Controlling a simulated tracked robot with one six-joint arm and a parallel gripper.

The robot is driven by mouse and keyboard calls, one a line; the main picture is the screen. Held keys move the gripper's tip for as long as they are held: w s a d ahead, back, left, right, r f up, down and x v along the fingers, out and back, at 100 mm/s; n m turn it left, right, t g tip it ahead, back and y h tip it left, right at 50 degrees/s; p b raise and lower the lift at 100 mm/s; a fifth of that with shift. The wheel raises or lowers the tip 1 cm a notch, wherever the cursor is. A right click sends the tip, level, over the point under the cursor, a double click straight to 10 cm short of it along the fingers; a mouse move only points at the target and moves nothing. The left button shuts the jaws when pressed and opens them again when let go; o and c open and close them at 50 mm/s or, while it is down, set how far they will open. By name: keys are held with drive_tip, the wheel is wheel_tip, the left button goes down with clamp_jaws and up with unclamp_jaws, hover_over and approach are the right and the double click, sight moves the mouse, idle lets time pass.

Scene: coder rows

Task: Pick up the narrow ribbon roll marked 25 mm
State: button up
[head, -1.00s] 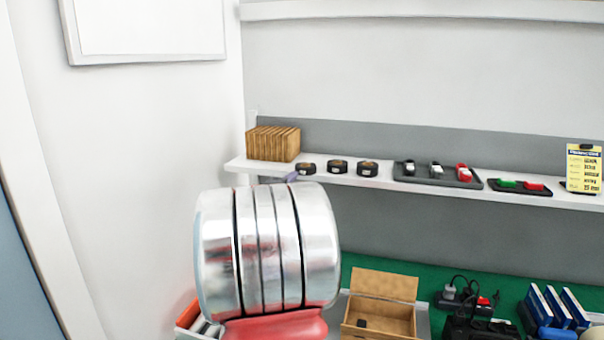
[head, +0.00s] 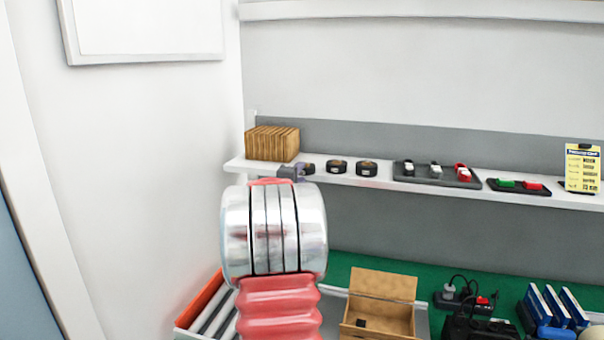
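Three small dark ribbon rolls lie on the white wall shelf: a left roll (head: 308,168), a middle roll (head: 337,167) and a right roll (head: 367,168). The pale marks on them are too small to read, so I cannot tell which is marked 25 mm. My gripper (head: 292,172), grey-purple, is at the shelf's front edge by the left roll and covers part of it. My own silver and red arm hides much of the gripper from behind. I cannot tell whether the fingers touch the roll or how far apart they are.
A stack of brown boards (head: 272,143) stands left of the rolls. A dark tray (head: 437,174) with small items lies to the right on the shelf (head: 385,183). Below, an open wooden box (head: 384,288) and an orange-sided bin (head: 203,300) are on the bench.

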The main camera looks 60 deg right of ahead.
drive_tip(key=shift+w+d, duration=0.1)
drive_tip(key=shift+d, duration=0.45)
clamp_jaws()
idle(0.5)
wheel_tip(320, 180, up, 3)
drive_tip(key=shift+f, duration=0.2)
drive_tip(key=shift+a, duration=0.1)
drive_tip(key=s+a+r, duration=0.1)
drive_tip(key=a+r, duration=0.1)
drive_tip(key=a, duration=0.5)
drive_tip(key=s+a+r, duration=0.1)
drive_tip(key=a+r, duration=0.2)
drive_tip(key=a, duration=0.3)
drive_tip(key=shift+a, duration=0.4)
